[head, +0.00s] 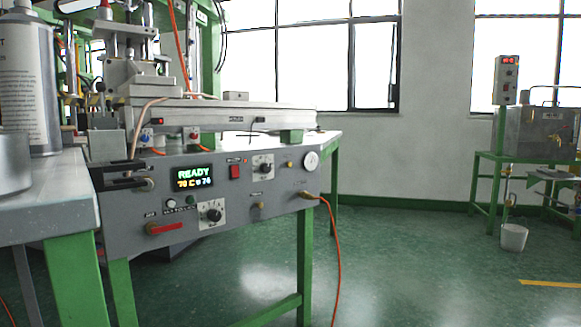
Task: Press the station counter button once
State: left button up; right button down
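The grey control panel (225,218) of the wax injection station faces me at left of centre. Its lit display (193,178) reads READY with temperature figures below. Under the display are a small white button (171,203) and a small green one (190,200); their labels are too small to read. A red switch (235,172) and a round dial gauge (311,160) are farther right. I cannot tell which control is the counter button. A box with red digits and small controls (507,80) stands on a post at far right. Neither of my grippers shows.
A grey bench top (60,190) with a spray can (28,90) and a metal container (12,165) stands near at left. Dark prongs (125,168) project beside the panel's left end. An orange hose (335,250) hangs to the floor. The green floor (420,265) at right is open.

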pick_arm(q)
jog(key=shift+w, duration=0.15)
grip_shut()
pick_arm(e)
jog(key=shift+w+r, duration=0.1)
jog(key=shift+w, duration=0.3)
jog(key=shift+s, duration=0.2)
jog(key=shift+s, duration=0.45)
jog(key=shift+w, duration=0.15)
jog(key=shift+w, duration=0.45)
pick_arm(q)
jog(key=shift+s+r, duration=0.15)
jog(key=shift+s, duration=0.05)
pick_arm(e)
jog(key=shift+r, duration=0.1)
